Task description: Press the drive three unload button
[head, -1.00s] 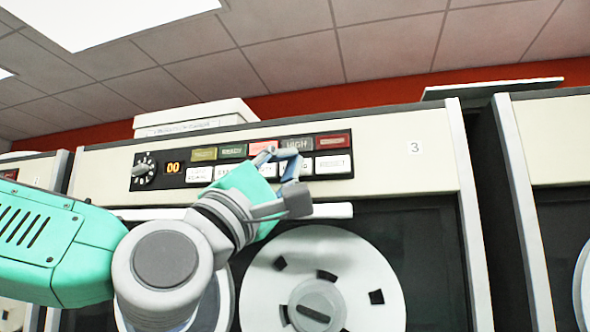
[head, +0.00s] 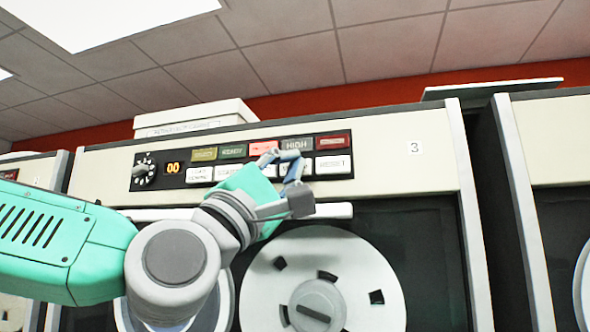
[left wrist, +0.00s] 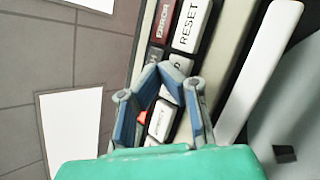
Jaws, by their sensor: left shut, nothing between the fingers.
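The panel of drive 3 (head: 240,165) carries two rows of buttons; the drive's "3" label (head: 414,147) is to its right. The lower row is white, with the reset button (head: 333,165) at its right end, which also shows in the left wrist view (left wrist: 190,25). I cannot read an unload label; lower-row buttons are partly hidden by my gripper. My left gripper (head: 292,155) is shut and empty, its tips in front of the panel's right-middle part. In the left wrist view the gripper (left wrist: 160,67) covers buttons below reset. Contact cannot be told. My right gripper is not in view.
The upper row includes a lit red button (head: 263,148), a grey HIGH button (head: 297,144) and a dark red error button (head: 333,142). A selector dial (head: 145,170) is at the panel's left. A tape reel (head: 365,265) is below. A white box (head: 195,116) stands on top.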

